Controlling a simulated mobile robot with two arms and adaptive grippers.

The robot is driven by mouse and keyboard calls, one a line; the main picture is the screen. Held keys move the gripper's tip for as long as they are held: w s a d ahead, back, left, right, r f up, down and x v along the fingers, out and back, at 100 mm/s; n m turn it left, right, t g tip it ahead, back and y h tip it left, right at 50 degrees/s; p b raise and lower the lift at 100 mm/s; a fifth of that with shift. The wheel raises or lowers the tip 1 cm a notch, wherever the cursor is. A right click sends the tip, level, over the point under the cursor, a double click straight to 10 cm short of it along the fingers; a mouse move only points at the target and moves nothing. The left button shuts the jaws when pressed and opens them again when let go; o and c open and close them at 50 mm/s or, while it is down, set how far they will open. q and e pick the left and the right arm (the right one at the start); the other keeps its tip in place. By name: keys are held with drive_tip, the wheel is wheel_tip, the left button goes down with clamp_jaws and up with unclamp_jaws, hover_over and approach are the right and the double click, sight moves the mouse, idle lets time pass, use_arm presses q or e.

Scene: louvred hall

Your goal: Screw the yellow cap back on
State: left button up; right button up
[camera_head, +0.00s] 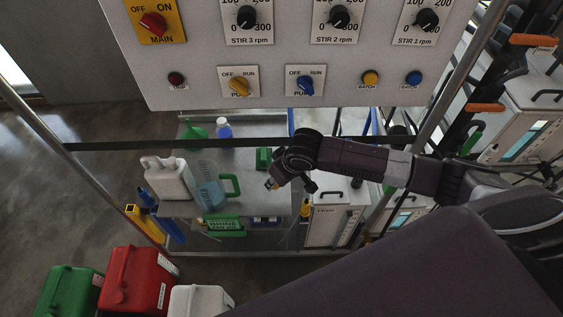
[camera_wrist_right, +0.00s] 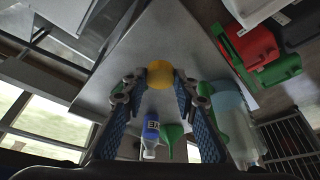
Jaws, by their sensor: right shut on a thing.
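My right gripper (camera_head: 273,184) reaches in from the right over the bench, in front of the control panel. In the right wrist view its fingers (camera_wrist_right: 158,78) are shut on the round yellow cap (camera_wrist_right: 160,70), held between the tips. In the head view the cap is mostly hidden by the gripper. A white jug (camera_head: 168,180) stands at the left of the bench; I cannot tell whether its mouth is open. The cap is apart from it, to its right. My left gripper is not in view.
A clear pitcher (camera_head: 207,186) with a green handle stands between jug and gripper. A dark bar (camera_head: 120,146) crosses in front of the bench. Red (camera_head: 136,280) and green (camera_head: 68,290) canisters stand lower left.

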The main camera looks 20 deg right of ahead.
drive_tip(key=shift+m, duration=0.5)
drive_tip(key=r, duration=0.2)
drive_tip(key=w+a+r+b, duration=0.1)
drive_tip(key=r, duration=0.1)
drive_tip(key=r+b, duration=0.1)
drive_tip(key=r, duration=0.1)
drive_tip(key=shift+w+a, duration=0.2)
drive_tip(key=shift+a, duration=0.2)
drive_tip(key=s+r+m+b, duration=0.1)
drive_tip(key=s+r+b, duration=0.1)
drive_tip(key=r, duration=0.4)
drive_tip(key=s+d+r+m+h+b, duration=0.1)
drive_tip(key=s+r+b, duration=0.2)
drive_tip(key=s+r, duration=0.2)
wheel_tip(320, 180, up, 2)
drive_tip(key=shift+s+d+r+m, duration=0.15)
drive_tip(key=shift+d+m, duration=0.15)
drive_tip(key=shift+m, duration=0.1)
